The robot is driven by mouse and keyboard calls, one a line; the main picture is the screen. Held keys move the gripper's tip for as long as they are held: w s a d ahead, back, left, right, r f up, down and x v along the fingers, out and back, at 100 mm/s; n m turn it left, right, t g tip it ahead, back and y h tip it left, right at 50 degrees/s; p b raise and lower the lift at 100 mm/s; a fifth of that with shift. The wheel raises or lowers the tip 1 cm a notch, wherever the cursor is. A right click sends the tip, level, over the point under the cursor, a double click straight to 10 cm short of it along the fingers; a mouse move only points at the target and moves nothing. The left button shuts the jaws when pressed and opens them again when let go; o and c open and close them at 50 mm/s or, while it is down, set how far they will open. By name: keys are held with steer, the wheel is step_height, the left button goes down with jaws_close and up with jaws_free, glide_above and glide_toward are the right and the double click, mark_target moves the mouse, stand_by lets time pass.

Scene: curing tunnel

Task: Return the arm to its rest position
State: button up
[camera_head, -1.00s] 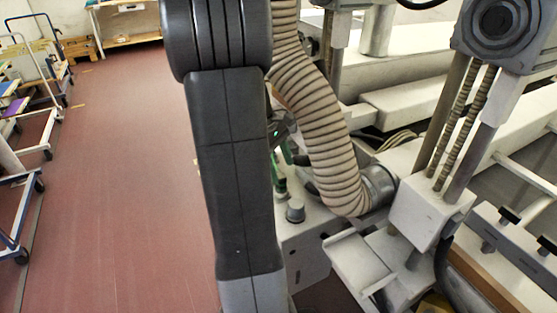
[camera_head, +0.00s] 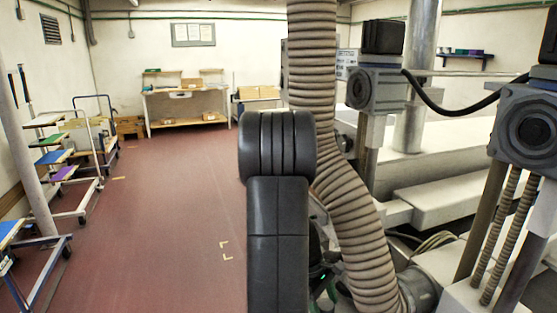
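My dark arm link stands upright in the middle of the head view, with its rounded joint at the top. It hides part of the floor and the machine behind it. My gripper is not visible in this view, so whether it is open or holding anything does not show.
A ribbed hose (camera_head: 352,225) runs down right beside my arm. The tunnel machine, with its grey motor units (camera_head: 378,88), fills the right. Carts (camera_head: 75,150) stand along the left wall, and a workbench (camera_head: 187,107) stands at the back. The red floor (camera_head: 165,215) between is clear.

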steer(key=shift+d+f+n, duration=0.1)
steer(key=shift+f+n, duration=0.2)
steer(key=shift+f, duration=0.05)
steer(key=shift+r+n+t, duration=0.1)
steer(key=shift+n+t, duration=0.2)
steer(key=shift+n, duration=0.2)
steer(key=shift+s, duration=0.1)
